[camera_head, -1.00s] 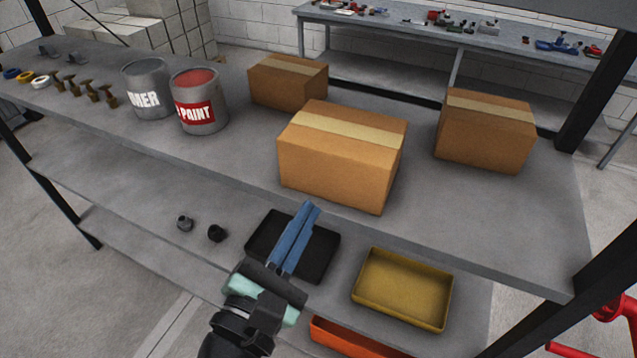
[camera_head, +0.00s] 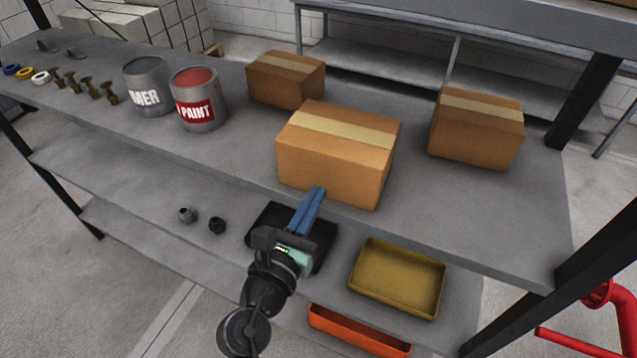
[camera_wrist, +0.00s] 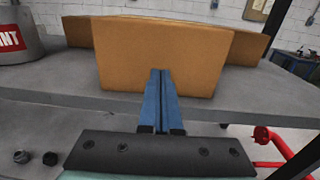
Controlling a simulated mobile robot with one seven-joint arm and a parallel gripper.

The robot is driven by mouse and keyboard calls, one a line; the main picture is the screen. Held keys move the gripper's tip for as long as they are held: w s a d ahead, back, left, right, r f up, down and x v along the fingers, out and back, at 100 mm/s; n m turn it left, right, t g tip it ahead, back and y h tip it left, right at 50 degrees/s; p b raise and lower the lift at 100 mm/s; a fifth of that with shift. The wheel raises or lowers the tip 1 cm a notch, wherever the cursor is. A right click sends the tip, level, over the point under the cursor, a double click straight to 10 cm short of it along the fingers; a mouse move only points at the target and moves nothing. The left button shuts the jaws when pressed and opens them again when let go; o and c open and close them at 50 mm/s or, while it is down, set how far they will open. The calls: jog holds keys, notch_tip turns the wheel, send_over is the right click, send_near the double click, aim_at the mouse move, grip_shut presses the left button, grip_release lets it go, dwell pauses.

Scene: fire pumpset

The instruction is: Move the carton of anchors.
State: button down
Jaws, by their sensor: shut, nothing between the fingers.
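Three taped brown cartons stand on the upper shelf in the head view; no label shows that tells which holds anchors. The front carton (camera_head: 335,160) is nearest the shelf's front edge. Another carton (camera_head: 286,80) stands behind it to the left, and a third carton (camera_head: 476,128) stands to the right. My gripper (camera_head: 318,190) has its blue fingers together and empty, its tips at the lower front of the front carton. In the wrist view the fingers (camera_wrist: 158,80) overlap that carton's front face (camera_wrist: 165,50); I cannot tell whether they touch it.
A primer can (camera_head: 148,88) and a red paint can (camera_head: 199,100) stand left of the cartons. Below are a black tray, a yellow tray (camera_head: 397,278) and an orange tray (camera_head: 358,330). A dark rack post (camera_head: 550,285) bounds the right side.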

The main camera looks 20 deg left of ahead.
jog(key=shift+w, duration=1.1)
